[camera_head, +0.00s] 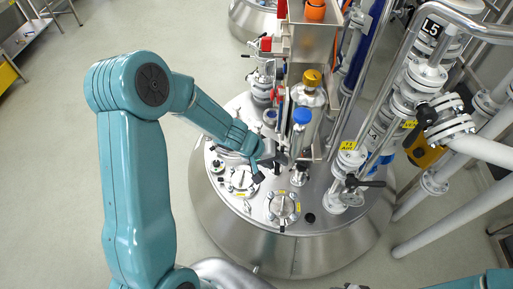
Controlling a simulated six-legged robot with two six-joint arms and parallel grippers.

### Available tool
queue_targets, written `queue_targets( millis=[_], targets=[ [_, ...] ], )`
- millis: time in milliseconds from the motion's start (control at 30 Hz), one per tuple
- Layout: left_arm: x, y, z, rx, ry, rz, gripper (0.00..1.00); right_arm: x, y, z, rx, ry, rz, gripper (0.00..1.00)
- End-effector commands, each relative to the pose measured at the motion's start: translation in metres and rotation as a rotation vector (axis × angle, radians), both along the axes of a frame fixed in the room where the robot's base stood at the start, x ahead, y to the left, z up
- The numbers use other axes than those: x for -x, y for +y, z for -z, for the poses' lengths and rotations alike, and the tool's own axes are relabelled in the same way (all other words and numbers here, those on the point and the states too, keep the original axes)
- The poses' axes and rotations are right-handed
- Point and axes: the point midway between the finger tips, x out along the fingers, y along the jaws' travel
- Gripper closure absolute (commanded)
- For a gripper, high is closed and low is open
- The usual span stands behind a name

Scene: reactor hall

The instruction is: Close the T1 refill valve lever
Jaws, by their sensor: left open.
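My left gripper (276,162) is open above the lid of the steel reactor vessel (300,245). Its fingers are small and partly lost among the fittings, and I see nothing held between them. To its right, a black lever handle (366,183) sits on a steel valve (348,164), below a yellow tag (348,147) that seems to read T1. The lever points roughly sideways to the right. The gripper is apart from this lever. I cannot tell from here whether the valve is open or closed. My right gripper is not in view.
Pipework marked L5 (430,28) and white flanged pipes (480,148) crowd the right. The lid carries several ports and clamps. Floor (50,150) at left is clear.

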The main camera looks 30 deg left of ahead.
Motion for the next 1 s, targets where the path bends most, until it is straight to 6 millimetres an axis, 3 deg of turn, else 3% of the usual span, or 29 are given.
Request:
queue_targets(
  millis=[500, 700, 1000],
  targets=[
    [0.049, 0.043, -0.090, -0.002, -0.001, -0.006, 0.59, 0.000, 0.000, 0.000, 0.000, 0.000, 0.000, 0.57],
    [0.058, 0.050, -0.106, 0.001, 0.001, -0.005, 0.59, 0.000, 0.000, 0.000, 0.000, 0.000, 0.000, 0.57],
    [0.059, 0.051, -0.107, 0.002, 0.004, -0.005, 0.59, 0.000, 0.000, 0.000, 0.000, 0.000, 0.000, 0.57]
  ],
)
